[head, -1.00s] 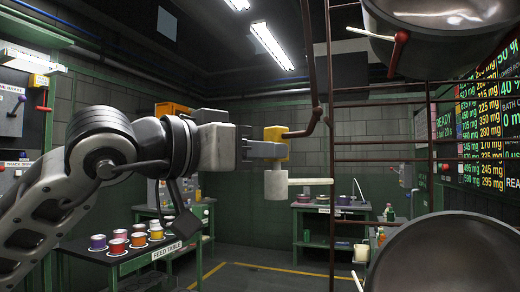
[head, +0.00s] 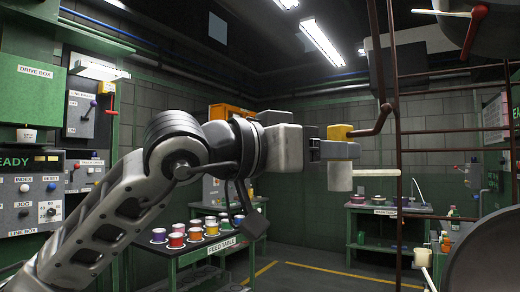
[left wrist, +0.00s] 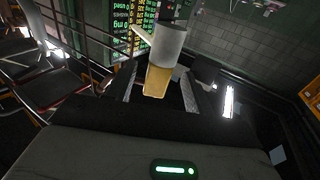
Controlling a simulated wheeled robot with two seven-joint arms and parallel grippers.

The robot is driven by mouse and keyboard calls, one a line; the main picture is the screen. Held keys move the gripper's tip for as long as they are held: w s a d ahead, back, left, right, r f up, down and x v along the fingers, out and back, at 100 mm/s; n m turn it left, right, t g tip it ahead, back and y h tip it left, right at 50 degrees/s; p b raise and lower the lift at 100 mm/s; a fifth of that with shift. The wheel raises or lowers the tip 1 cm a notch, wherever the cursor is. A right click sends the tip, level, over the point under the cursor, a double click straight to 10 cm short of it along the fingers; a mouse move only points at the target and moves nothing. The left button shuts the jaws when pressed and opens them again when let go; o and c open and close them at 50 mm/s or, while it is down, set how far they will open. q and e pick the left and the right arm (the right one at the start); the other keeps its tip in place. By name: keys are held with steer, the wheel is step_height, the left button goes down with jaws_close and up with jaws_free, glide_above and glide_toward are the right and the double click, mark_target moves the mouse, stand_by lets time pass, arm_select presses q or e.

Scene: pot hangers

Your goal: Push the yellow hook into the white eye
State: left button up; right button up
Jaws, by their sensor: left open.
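A yellow block (head: 340,132) sits at the end of a dark red cranked bar (head: 376,127), beside the tall rack; I take it for the yellow hook. A white cylinder (head: 339,178) with a pale peg (head: 376,172) pointing right is directly below it. My left gripper (head: 343,150) is open, its fingers around the yellow block. In the left wrist view the yellow block (left wrist: 157,81) lies between the two fingers (left wrist: 158,92), with the white cylinder (left wrist: 171,40) beyond it. I cannot tell which part is the white eye. My right gripper is not in view.
Dark red rack bars (head: 396,150) stand just right of the gripper. A large pan (head: 490,255) is at lower right, another (head: 495,35) at upper right. The feed table (head: 190,262) with coloured cups is behind my left arm. Control panels (head: 42,190) line the left wall.

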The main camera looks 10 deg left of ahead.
arm_select(q)
steer(key=b+v, duration=0.3)
steer(key=v, duration=1.3)
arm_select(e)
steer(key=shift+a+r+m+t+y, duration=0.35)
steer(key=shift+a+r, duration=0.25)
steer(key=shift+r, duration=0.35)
arm_select(q)
steer(key=shift+r, duration=0.1)
